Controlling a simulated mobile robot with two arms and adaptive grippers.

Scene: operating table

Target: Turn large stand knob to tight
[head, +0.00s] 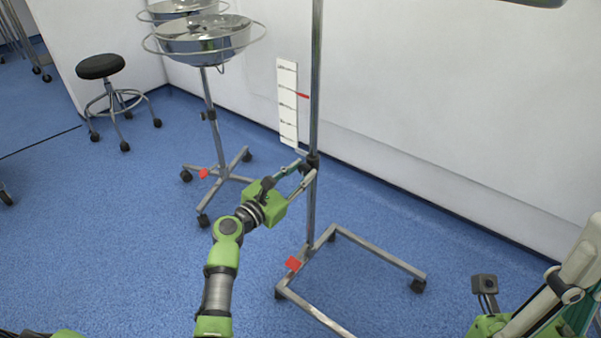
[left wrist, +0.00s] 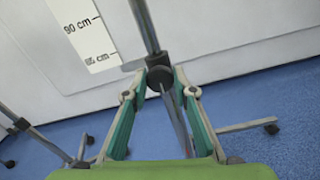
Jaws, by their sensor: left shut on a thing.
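The large stand knob (left wrist: 160,77) is a dark round knob on the metal pole of the stand. In the head view the knob (head: 312,160) sits partway up the pole (head: 316,90), partly hidden by my gripper. My left gripper (head: 307,172) reaches it from the front left. In the left wrist view the fingers of my left gripper (left wrist: 158,78) lie on either side of the knob, shut on it. Part of my right gripper (head: 550,300) shows at the lower right edge; its fingertips are out of frame.
A white height scale (head: 287,103) with a red pointer (head: 303,96) stands beside the pole. The stand's wheeled base (head: 375,252) has a red pedal (head: 293,263). A basin stand (head: 204,45) and a black stool (head: 101,66) stand left. A white wall is behind.

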